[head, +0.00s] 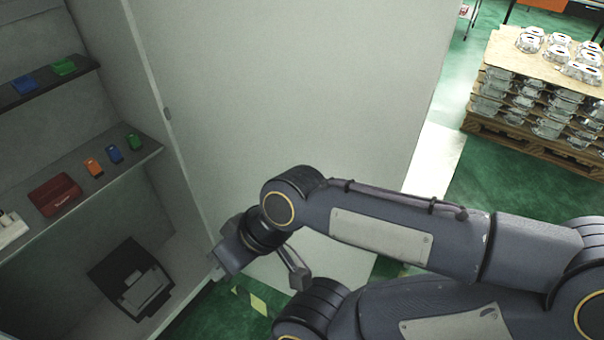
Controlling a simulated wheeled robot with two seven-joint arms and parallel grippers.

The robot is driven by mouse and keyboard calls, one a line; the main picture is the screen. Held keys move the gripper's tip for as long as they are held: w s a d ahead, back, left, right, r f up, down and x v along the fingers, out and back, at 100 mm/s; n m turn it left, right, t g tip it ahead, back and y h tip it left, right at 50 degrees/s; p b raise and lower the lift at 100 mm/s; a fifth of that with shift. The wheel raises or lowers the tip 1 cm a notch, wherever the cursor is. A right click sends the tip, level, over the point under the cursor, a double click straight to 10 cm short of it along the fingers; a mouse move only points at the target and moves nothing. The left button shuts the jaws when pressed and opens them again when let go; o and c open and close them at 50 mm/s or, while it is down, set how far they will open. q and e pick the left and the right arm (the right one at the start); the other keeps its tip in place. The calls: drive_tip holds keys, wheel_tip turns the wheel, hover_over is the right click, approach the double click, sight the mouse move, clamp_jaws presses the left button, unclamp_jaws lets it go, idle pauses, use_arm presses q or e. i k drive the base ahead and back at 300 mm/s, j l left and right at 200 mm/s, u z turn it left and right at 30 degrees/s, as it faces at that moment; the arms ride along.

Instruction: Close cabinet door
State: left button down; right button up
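The cabinet door (290,90) is a large, flat, light-grey panel. It stands open, filling the middle of the head view. It meets the cabinet (150,75) along an edge at the left, where a small hinge (167,113) shows. My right gripper (262,272) is low in front of the door, near its lower part. Its fingers look spread apart with nothing seen between them. I cannot tell whether it touches the door. My arm hides part of the door's lower right. My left gripper is not in view.
Cabinet shelves (110,160) hold small coloured items and a red box (54,194). A black device (130,278) sits on the cabinet floor. At the right, a pallet (535,150) carries stacked castings. Green floor (510,190) is open between door and pallet.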

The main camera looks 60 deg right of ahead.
sight(253, 92)
drive_tip(key=k+l, duration=0.2)
drive_tip(key=k, duration=0.3)
drive_tip(key=k+l+u, duration=0.15)
drive_tip(key=k, duration=0.4)
drive_tip(key=k+l, duration=0.1)
drive_tip(key=l, duration=0.25)
drive_tip(key=k+l, duration=0.1)
drive_tip(key=l, duration=0.25)
drive_tip(key=k+l+u, duration=0.1)
drive_tip(key=l, duration=0.2)
drive_tip(key=k+l, duration=0.15)
drive_tip(key=l, duration=0.2)
drive_tip(key=i+l, duration=0.15)
drive_tip(key=l, duration=0.3)
drive_tip(key=i+l+u, duration=0.1)
drive_tip(key=l, duration=0.35)
drive_tip(key=i+l, duration=0.15)
drive_tip(key=l, duration=0.3)
